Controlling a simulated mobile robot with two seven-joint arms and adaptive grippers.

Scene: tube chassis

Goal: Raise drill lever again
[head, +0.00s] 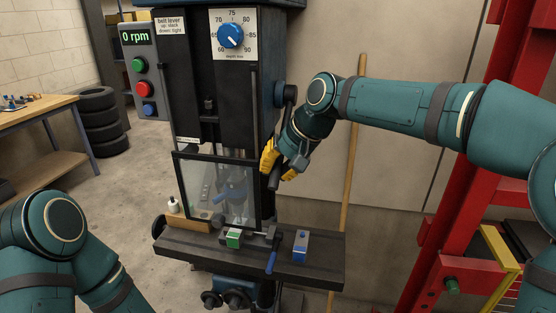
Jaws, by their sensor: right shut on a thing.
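The drill press (228,70) stands in the middle of the head view. Its dark lever (274,178) hangs down on the right side, with a black grip at its low end. My right gripper (277,162), with yellow fingers, is shut on the lever near that grip. The fingers and wrist hide part of the lever. My left arm shows at the lower left, but its gripper is not in view.
A clear guard (216,188) covers the drill's front. A green-topped block (234,239), a blue-handled clamp (271,262) and a blue block (301,246) are on the dark drill table (200,247). A wooden pole (352,160) and a red frame (446,215) stand to the right.

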